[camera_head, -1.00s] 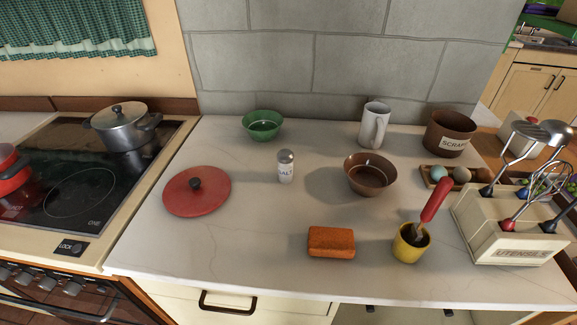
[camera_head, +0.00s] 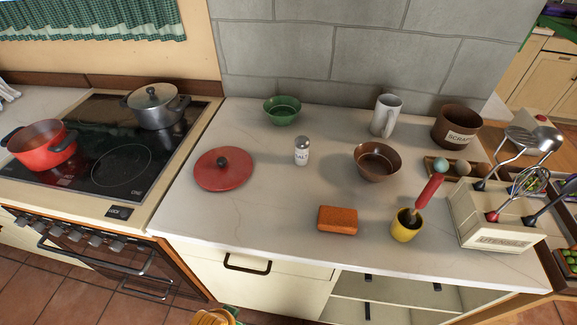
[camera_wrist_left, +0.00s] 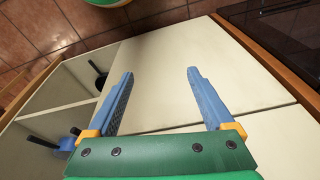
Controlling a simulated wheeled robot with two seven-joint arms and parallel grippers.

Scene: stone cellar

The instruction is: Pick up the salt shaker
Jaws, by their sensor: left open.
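The salt shaker (camera_head: 301,152) is a small white shaker with a grey metal top and a "SALT" label. It stands upright on the pale countertop, between the red lid and the brown bowl in the head view. My left gripper (camera_wrist_left: 160,74) shows only in the left wrist view. Its two blue fingers are wide apart with nothing between them, over pale cabinet fronts. The salt shaker is not in the wrist view. My right gripper is in neither view.
Around the shaker are a red lid (camera_head: 223,170), green bowl (camera_head: 282,112), brown bowl (camera_head: 377,163), orange sponge (camera_head: 337,220) and yellow cup (camera_head: 406,228). A utensil holder (camera_head: 490,225) stands right; the stove (camera_head: 110,160) with pots is left. The counter (camera_head: 265,205) in front of the shaker is clear.

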